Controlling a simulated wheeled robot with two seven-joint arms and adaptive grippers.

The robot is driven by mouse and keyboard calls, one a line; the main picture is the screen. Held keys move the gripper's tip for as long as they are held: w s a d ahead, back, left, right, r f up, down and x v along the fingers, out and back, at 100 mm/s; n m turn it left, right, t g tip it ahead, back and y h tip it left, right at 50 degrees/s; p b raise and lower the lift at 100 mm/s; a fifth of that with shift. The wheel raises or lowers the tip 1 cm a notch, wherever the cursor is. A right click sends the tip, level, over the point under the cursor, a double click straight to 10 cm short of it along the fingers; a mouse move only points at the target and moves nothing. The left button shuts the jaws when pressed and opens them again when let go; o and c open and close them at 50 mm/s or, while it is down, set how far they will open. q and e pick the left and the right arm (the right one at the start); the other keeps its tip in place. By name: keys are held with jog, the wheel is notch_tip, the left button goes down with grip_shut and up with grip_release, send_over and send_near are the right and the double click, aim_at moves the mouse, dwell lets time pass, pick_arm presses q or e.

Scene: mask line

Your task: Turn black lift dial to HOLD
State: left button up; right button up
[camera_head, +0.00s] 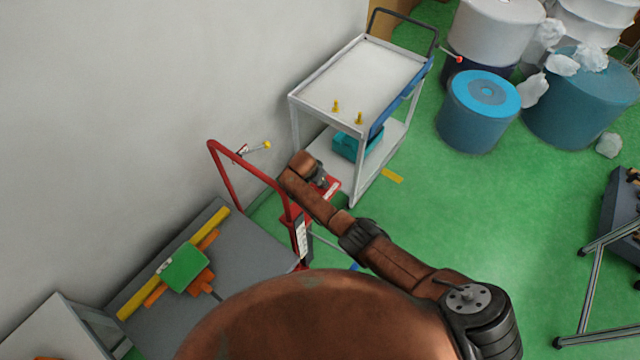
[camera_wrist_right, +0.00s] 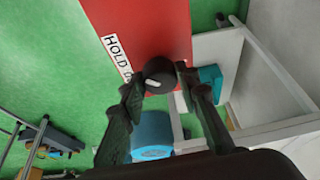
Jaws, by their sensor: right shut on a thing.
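The black lift dial (camera_wrist_right: 158,71) sits on a red panel (camera_wrist_right: 160,25) in the right wrist view. My right gripper (camera_wrist_right: 161,79) has its two fingers on either side of the dial and is shut on it. A white label (camera_wrist_right: 114,54) reading HOLD is on the panel left of the dial. A small white mark shows just below the dial; I cannot tell whether it is the pointer. In the head view my right gripper (camera_head: 320,180) reaches the red lift (camera_head: 225,175), and the dial is hidden there. My left gripper is not in view.
A white cart (camera_head: 365,70) with yellow pegs and a teal box (camera_head: 350,146) stands behind the lift. Blue drums (camera_head: 470,128) stand at the back right.

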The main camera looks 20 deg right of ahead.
jog(key=shift+d+m, duration=0.1)
jog(key=shift+m, duration=0.2)
jog(key=o, duration=1.2)
jog(key=shift+c, duration=0.2)
jog(key=shift+r, duration=0.15)
jog(key=v, duration=1.1)
jog(key=shift+a+r, duration=0.2)
jog(key=shift+r, duration=0.15)
